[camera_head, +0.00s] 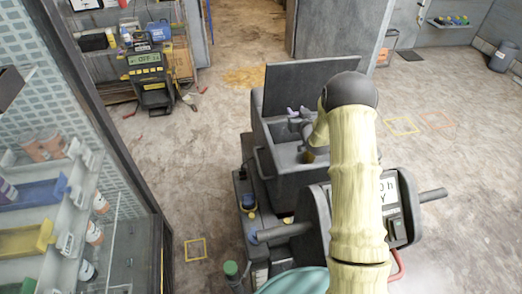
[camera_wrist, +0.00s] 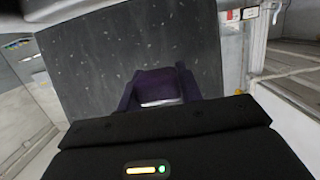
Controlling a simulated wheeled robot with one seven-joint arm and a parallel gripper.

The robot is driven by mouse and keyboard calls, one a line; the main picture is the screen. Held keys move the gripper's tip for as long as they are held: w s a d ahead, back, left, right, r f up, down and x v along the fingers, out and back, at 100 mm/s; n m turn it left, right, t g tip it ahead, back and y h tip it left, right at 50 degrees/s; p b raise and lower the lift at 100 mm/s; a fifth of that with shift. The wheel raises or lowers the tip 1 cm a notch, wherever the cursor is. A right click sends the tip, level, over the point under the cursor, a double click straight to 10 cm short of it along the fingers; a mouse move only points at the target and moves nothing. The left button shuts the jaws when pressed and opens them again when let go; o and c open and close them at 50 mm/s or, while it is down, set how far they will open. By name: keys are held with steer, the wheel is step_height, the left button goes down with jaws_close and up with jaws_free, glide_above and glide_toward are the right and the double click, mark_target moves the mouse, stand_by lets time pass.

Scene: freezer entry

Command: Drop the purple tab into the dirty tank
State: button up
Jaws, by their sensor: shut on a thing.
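My gripper (camera_head: 298,114) is over the open grey tank (camera_head: 286,183) in the head view, near its raised lid (camera_head: 310,88). Its fingertips look pale purple there, and the thing held is too small to make out. In the wrist view my gripper (camera_wrist: 158,92) is shut on the purple tab (camera_wrist: 157,84), which shows dark purple with a pale lower edge. A dark grey speckled surface lies behind it. I see no label telling whether this tank is the dirty one. My arm hides part of the tank.
A glass-fronted cabinet (camera_head: 85,150) with coloured trays stands at the left. A black and yellow machine (camera_head: 150,80) with a display stands at the back left by a shelf. A wall shelf (camera_head: 450,22) is at the back right. The concrete floor between is mostly clear.

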step_height(320, 180, down, 6)
steer(key=shift+r+b, duration=0.1)
steer(key=shift+b, duration=1.15)
steer(key=o, duration=1)
steer(key=shift+o, duration=0.2)
steer(key=shift+r, duration=0.15)
step_height(320, 180, up, 10)
steer(key=shift+f+b, duration=0.1)
steer(key=shift+b, duration=1.15)
